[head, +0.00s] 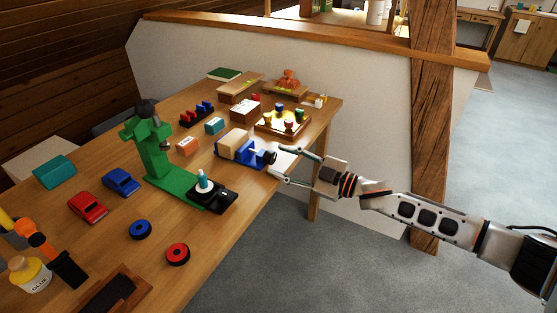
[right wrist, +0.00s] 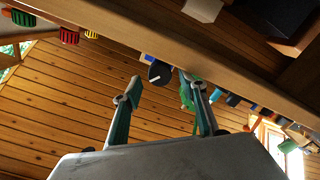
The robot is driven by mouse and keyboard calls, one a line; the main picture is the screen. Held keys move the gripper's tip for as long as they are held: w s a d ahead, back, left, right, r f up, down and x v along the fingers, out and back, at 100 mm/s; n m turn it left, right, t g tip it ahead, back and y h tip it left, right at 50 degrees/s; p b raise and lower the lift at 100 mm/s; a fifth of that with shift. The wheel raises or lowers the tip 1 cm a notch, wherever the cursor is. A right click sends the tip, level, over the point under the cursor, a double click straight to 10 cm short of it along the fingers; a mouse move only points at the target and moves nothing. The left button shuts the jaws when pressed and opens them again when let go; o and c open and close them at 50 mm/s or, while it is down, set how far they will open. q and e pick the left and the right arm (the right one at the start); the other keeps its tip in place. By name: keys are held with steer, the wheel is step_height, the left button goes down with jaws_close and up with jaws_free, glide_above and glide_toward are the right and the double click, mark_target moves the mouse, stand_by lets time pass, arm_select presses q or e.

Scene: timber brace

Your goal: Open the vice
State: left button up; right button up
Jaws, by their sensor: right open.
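The blue vice (head: 250,154) sits near the front edge of the wooden table, with a pale wooden block (head: 234,143) between its jaws. Its black round knob (head: 270,157) faces my right gripper (head: 277,159). The knob, with a white mark on its face, also shows in the right wrist view (right wrist: 160,73). My right gripper is open and empty, with one fingertip on each side of the knob in both views. I cannot tell whether the fingers touch it. My left gripper is not in view.
Toy cars, small boxes and rings cover the table (head: 205,240). A timber post (head: 432,130) stands behind my right arm.

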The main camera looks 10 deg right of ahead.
steer(key=v, duration=0.6)
steer(key=shift+d, duration=0.2)
steer(key=shift+s, duration=0.15)
